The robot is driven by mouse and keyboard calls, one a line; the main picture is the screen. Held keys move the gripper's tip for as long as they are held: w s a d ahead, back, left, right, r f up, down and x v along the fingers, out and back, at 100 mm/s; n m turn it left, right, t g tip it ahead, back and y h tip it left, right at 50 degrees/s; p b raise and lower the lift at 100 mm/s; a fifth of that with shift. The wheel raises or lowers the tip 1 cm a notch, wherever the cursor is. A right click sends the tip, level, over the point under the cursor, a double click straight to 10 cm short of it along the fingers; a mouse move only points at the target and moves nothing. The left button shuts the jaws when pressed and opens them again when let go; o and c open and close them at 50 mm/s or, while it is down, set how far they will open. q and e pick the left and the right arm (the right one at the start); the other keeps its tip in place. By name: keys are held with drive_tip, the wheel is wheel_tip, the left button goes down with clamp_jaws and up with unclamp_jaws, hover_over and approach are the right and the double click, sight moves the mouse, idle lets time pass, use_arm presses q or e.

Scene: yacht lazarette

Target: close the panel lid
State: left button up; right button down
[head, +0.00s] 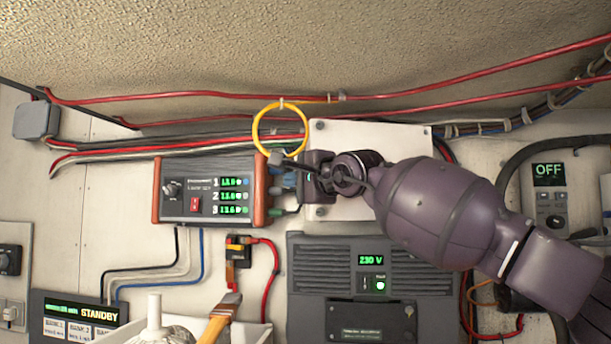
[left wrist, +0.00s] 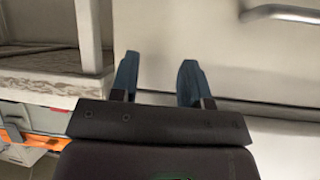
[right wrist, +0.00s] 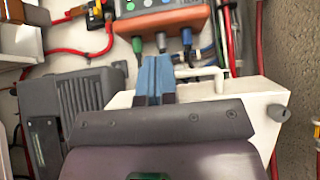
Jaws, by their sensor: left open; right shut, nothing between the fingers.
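A white panel (head: 345,138) with dark corner knobs is on the wall in the head view, largely hidden behind my right arm. In the right wrist view the white panel (right wrist: 258,100) shows a raised edge, a bar handle and a grey knob. I cannot tell how far its lid stands open. My right gripper (head: 283,180) is at the panel's left side, by the orange-ended instrument. Its blue fingers (right wrist: 157,75) are together and empty, beside the handle; contact is unclear. My left gripper (left wrist: 158,78) is open and empty, seen only in the left wrist view.
The instrument (head: 212,190) with green readouts has plugs and cables close to my right fingers. A yellow ring (head: 257,128) hangs just above. A grey 230 V unit (head: 345,270) sits below. Red cables (head: 220,97) run along the top. A white bin (head: 255,333) holds tools.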

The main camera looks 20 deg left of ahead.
drive_tip(key=shift+w+a+m+t+h, duration=0.3)
drive_tip(key=shift+w+a+t, duration=0.1)
drive_tip(key=shift+w+a, duration=0.3)
drive_tip(key=shift+w+a+m+t+h, duration=0.25)
drive_tip(key=shift+w+a+t, duration=0.2)
drive_tip(key=shift+w, duration=0.35)
